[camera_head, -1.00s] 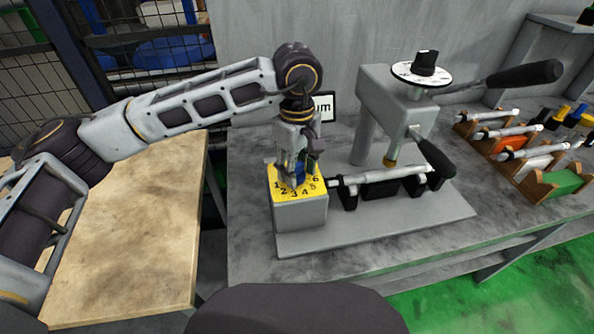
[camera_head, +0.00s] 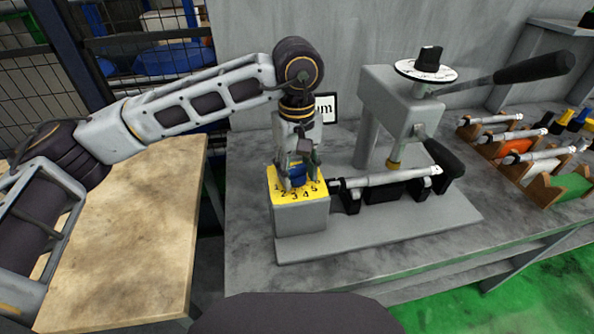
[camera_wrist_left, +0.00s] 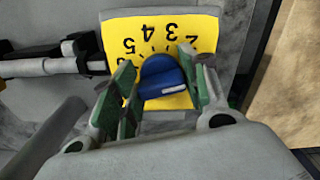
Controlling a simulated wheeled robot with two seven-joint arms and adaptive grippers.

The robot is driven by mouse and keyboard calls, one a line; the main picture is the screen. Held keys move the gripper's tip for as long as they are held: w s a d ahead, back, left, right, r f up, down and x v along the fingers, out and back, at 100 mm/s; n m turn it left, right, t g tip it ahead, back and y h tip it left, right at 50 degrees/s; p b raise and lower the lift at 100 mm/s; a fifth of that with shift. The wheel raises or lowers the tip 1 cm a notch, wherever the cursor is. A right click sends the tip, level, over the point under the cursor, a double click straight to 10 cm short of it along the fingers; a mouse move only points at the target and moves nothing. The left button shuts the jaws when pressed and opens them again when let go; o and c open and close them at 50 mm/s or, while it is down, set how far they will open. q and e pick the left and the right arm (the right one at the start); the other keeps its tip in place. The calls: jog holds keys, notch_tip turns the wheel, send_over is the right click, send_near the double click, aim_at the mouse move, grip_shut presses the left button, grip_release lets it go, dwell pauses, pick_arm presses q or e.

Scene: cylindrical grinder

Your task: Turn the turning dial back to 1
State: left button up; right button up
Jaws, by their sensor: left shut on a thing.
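The blue turning dial (camera_head: 297,174) sits on the yellow numbered top (camera_head: 315,199) of a grey block at the left end of the grinder base. In the left wrist view the dial (camera_wrist_left: 160,72) has a small white mark on its lower face. My left gripper (camera_head: 298,181) points down over the plate and is shut on the dial. In the left wrist view its green-padded fingers (camera_wrist_left: 162,88) stand on both sides of the dial. The numbers 2 to 5 show; the fingers partly hide others, and which number the dial points at is unclear. My right gripper is not in view.
A light rod (camera_head: 390,180) lies in black supports right of the block. The grey grinder head (camera_head: 395,105) with a white disc and black-handled levers stands behind it. Racks with rods (camera_head: 535,165) stand at the right. The wooden table (camera_head: 120,240) at the left is clear.

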aim_at(297, 168)
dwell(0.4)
pick_arm(q)
jog(key=o, duration=1)
jog(key=shift+r, duration=0.2)
notch_tip(297, 168, up, 12)
jog(key=shift+f, duration=0.2)
jog(key=shift+r, duration=0.1)
